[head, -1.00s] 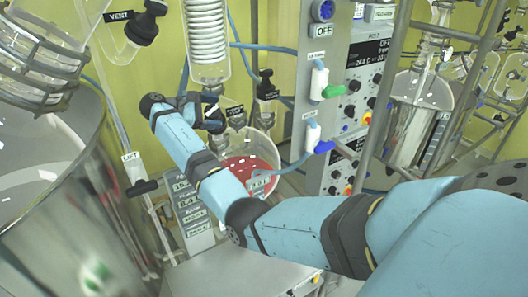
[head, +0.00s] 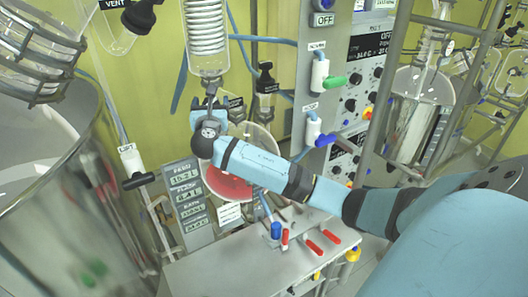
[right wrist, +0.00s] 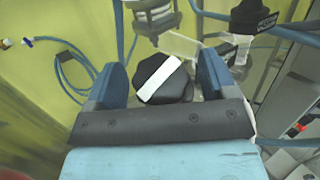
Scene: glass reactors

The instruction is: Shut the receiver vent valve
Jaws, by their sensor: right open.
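My right gripper (head: 209,112) is at the glassware above the receiver flask (head: 228,183), which holds red liquid. In the right wrist view my right gripper (right wrist: 162,64) is open, its two blue fingers either side of a black knob (right wrist: 163,82) with a white stripe. I see a gap between knob and fingers; contact is not visible. A second black valve (right wrist: 252,16) with a dark label is beyond the right finger; a black labelled valve also stands right of the gripper in the head view (head: 266,80). The small labels are unreadable, so I cannot tell which is the receiver vent valve. My left gripper is out of view.
A glass coil condenser (head: 205,40) hangs above the gripper. A control panel (head: 345,75) with green and blue-handled valves stands right. A large steel vessel (head: 60,190) is at left. A bench (head: 255,265) with red-handled tools lies below. Blue hoses run behind.

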